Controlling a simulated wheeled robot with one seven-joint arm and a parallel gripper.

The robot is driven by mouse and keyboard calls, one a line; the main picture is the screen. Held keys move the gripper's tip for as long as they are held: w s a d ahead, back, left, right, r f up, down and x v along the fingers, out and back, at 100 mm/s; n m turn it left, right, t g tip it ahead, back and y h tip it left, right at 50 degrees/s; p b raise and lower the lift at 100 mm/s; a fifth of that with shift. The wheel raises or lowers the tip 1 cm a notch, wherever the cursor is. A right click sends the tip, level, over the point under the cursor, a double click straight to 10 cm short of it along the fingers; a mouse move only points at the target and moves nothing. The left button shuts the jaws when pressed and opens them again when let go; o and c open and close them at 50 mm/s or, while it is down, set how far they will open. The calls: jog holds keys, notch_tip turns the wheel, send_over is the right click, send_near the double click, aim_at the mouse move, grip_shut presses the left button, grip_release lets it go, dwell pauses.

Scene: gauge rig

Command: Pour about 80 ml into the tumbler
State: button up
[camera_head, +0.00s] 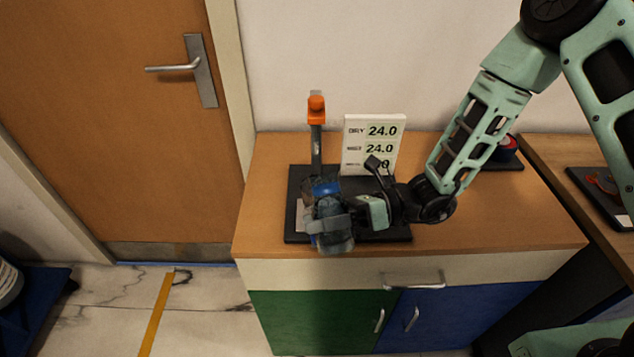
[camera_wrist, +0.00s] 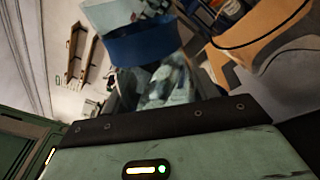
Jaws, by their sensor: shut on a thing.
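My gripper (camera_head: 328,224) is shut on a see-through vessel with a blue band (camera_head: 326,187), over the front left of a black base plate (camera_head: 405,234). The vessel looks tilted, and my gripper covers much of it. In the wrist view the blue band (camera_wrist: 143,43) is large and close, with clear wall above it. I cannot make out a separate tumbler; it may be hidden behind my gripper and the vessel. I cannot tell any liquid level or whether liquid is flowing.
An upright post with an orange top (camera_head: 316,108) stands at the plate's back left. A white readout board (camera_head: 386,119) beside it shows 24.0; its lowest line is partly covered by my arm. A red and blue item (camera_head: 508,146) lies at the back right. The cabinet top's right front (camera_head: 510,220) is clear.

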aim_at(324, 213)
jog(key=shift+s+f+m, duration=0.1)
jog(key=shift+s+m, duration=0.15)
jog(key=shift+m, duration=0.65)
jog(key=shift+m+p, duration=0.3)
jog(key=shift+p, duration=0.1)
jog(key=shift+s+r+m+g+p, duration=0.2)
jog(key=shift+r+m+g+p, duration=0.1)
jog(key=shift+r+m+p, duration=0.6)
jog(key=shift+r+m+h+p, duration=0.3)
jog(key=shift+m+p, duration=0.05)
jog(key=shift+m, duration=0.15)
jog(key=shift+w+r+m+p, duration=0.15)
jog(key=shift+r+m+p, duration=0.15)
jog(key=shift+p, duration=0.3)
jog(key=shift+r+m+p, duration=0.25)
jog(key=shift+m+p, duration=0.05)
jog(key=shift+p, duration=0.4)
jog(key=shift+d+r+m+p, duration=0.1)
jog(key=shift+r+m+p, duration=0.15)
jog(key=shift+p, duration=0.35)
